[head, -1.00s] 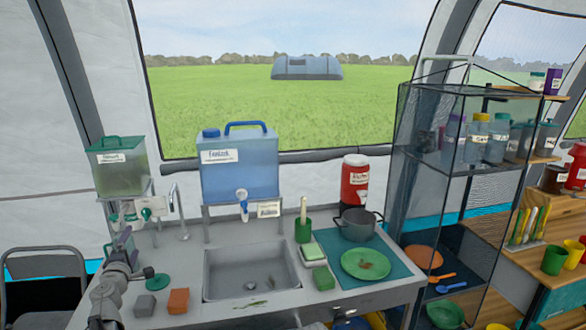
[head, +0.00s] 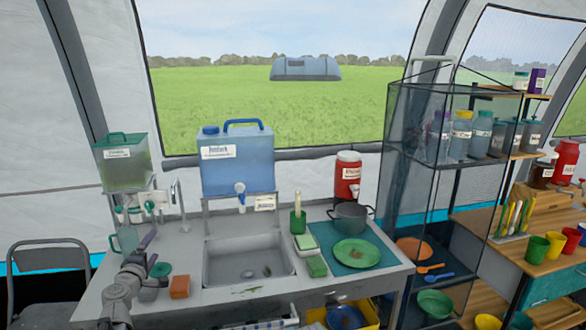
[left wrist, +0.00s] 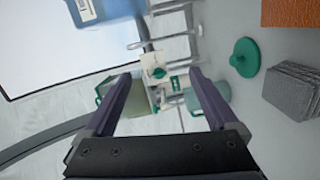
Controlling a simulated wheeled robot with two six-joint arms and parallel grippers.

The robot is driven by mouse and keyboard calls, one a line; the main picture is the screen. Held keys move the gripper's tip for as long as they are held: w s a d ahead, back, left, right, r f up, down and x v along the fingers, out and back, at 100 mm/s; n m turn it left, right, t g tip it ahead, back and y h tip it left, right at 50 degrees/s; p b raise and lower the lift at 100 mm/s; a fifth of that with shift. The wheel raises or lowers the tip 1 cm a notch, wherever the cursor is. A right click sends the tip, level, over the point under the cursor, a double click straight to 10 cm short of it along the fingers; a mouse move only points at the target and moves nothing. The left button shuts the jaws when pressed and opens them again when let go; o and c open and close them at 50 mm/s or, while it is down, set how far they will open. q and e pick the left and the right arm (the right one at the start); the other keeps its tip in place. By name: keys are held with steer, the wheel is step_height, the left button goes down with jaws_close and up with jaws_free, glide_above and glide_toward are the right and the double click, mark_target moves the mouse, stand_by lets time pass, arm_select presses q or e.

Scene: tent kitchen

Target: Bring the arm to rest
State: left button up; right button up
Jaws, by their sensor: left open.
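My left gripper (head: 150,238) is at the left end of the counter, in front of the small green-tinted water dispenser (head: 123,160). Its jaws are open and empty. In the left wrist view the two purple fingers (left wrist: 160,78) stand wide apart, with the dispenser's tap (left wrist: 153,70) seen beyond them. A pale green-grey mug (head: 125,240) stands below the dispenser, beside the gripper in the head view. It also shows in the left wrist view (left wrist: 190,101), partly behind a finger. My right gripper is out of view.
A green lid (head: 160,269), a grey block (head: 148,294) and an orange sponge (head: 180,287) lie near my left arm. The sink (head: 248,262) is right of them. A blue water tank (head: 238,160) stands behind, and a mesh shelf (head: 435,190) at right.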

arm_select(q)
steer(key=s+d+f+m+g+h, duration=0.2)
steer(key=s+d+f+m+g, duration=0.1)
steer(key=d, duration=0.5)
steer(key=s+d+f+m+g+h, duration=0.2)
steer(key=s+d+f+m+g, duration=0.1)
steer(key=d+f+m, duration=0.2)
steer(key=s+d+f+m+g+h, duration=0.2)
steer(key=s+d+f+m, duration=0.1)
steer(key=d, duration=0.7)
steer(key=shift+d+f+m+g, duration=0.2)
steer(key=shift+f+m, duration=0.15)
steer(key=shift+f, duration=0.15)
steer(key=shift+d+f+m+g, duration=0.2)
steer(key=shift+f+m, duration=0.15)
steer(key=shift+f, duration=0.15)
steer(key=s+d+f+m+g+y, duration=0.1)
steer(key=s+f+m+g+y, duration=0.2)
steer(key=s, duration=0.5)
steer(key=s+d+f+m+g+y, duration=0.1)
steer(key=s+f+m+g+y, duration=0.1)
steer(key=s+f+g, duration=0.5)
steer(key=s+d+r+m+t+y+p, duration=0.1)
steer(key=s+d+r+m+p, duration=0.2)
steer(key=s+d+r+p, duration=0.4)
steer(key=d+r, duration=0.2)
steer(key=d, duration=0.1)
steer(key=shift+s+r+m, duration=0.2)
steer(key=shift+r+m, duration=0.2)
